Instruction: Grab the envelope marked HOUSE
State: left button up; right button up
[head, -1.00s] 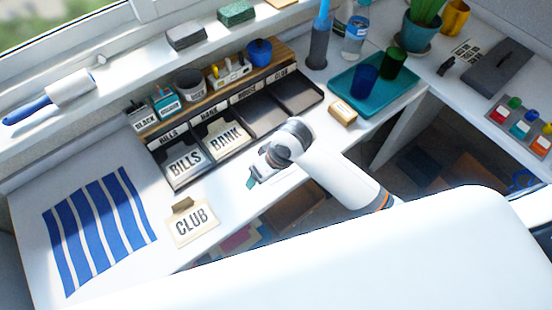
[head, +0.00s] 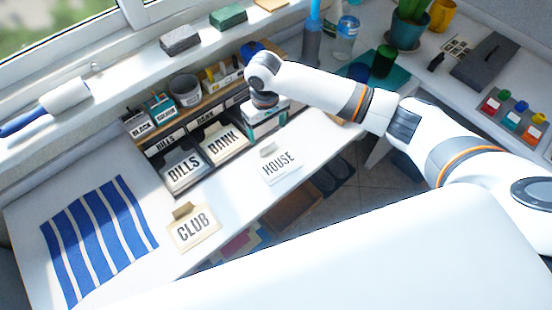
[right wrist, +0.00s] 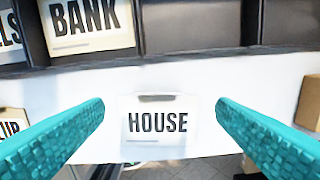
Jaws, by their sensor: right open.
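The HOUSE envelope (head: 283,174), cream-white with black letters, lies on the white desk close to its front edge. In the right wrist view it (right wrist: 160,140) is seen between and beyond the two teal fingers. My right gripper (right wrist: 160,106) is open with nothing between the fingers. In the head view the right gripper (head: 265,115) is above the right part of the sorter, behind the envelope; its fingers are partly hidden. My left gripper is not in view.
The sorter (head: 170,187) holds BILLS (head: 183,170) and BANK (head: 224,144) envelopes; the slot beside BANK (right wrist: 190,28) looks empty. The CLUB envelope (head: 192,230) lies on the desk left of HOUSE. A striped blue cloth (head: 98,240) is further left.

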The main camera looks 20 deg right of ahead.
aim_at(268, 145)
jog(key=shift+s+f, duration=0.2)
jog(key=shift+f, duration=3.15)
jog(key=c, duration=1.1)
